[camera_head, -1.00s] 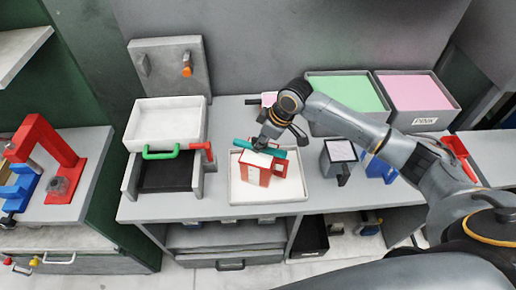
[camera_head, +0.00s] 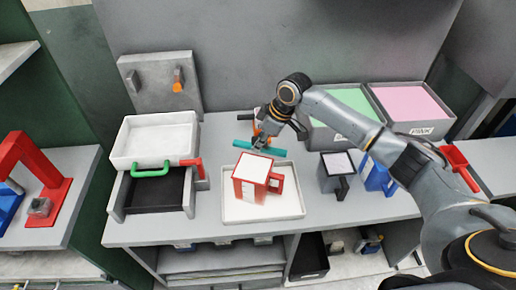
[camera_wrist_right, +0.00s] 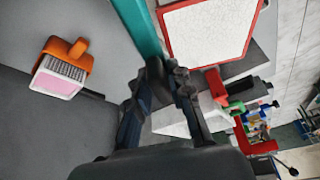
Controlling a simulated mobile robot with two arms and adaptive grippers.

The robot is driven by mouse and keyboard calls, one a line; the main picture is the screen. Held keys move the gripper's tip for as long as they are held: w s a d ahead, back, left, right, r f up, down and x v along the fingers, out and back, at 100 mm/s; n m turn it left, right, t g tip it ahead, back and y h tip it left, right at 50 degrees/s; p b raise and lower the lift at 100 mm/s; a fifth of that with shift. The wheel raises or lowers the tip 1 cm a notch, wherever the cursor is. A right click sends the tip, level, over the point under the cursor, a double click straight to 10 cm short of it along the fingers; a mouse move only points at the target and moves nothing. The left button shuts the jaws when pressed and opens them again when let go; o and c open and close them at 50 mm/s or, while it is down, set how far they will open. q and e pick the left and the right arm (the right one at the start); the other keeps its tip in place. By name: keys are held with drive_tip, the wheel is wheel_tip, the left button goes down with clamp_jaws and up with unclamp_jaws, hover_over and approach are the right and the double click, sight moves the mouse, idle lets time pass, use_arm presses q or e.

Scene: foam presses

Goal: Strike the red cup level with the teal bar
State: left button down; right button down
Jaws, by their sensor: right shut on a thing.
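The red cup (camera_head: 250,190) stands upright in a shallow white tray (camera_head: 289,212), its handle to the right. Its top is a flat white surface with a red rim, seen large in the right wrist view (camera_wrist_right: 212,32). My right gripper (camera_head: 261,145) is shut on the teal bar (camera_head: 278,153), which lies crosswise just beyond the cup's far rim. In the right wrist view the teal bar (camera_wrist_right: 136,27) runs alongside the rim; I cannot tell if they touch. My left gripper is not in view.
A grey cup (camera_head: 328,183) and a blue thing (camera_head: 378,178) stand to the right. Green and pink bins (camera_head: 415,104) are at the back right. A white bin (camera_head: 155,138) is left.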

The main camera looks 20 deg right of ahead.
drive_tip(key=shift+w+d, duration=0.2)
drive_tip(key=shift+w, duration=0.1)
drive_tip(key=shift+r+p, duration=2.2)
drive_tip(key=shift+p, duration=0.15)
drive_tip(key=shift+s+a, duration=0.1)
drive_tip(key=shift+s+a+f+b, duration=0.15)
drive_tip(key=shift+s+a+b, duration=0.1)
drive_tip(key=shift+b, duration=0.15)
drive_tip(key=s+a+m+t+h+b, duration=0.1)
drive_tip(key=s+a+m+h+b, duration=0.2)
drive_tip(key=s+m+b, duration=0.6)
drive_tip(key=s+m, duration=0.1)
drive_tip(key=s, duration=0.4)
drive_tip(key=shift+a+r+t+b, duration=0.2)
drive_tip(key=shift+r+t+b, duration=0.15)
drive_tip(key=shift+r+t, duration=0.05)
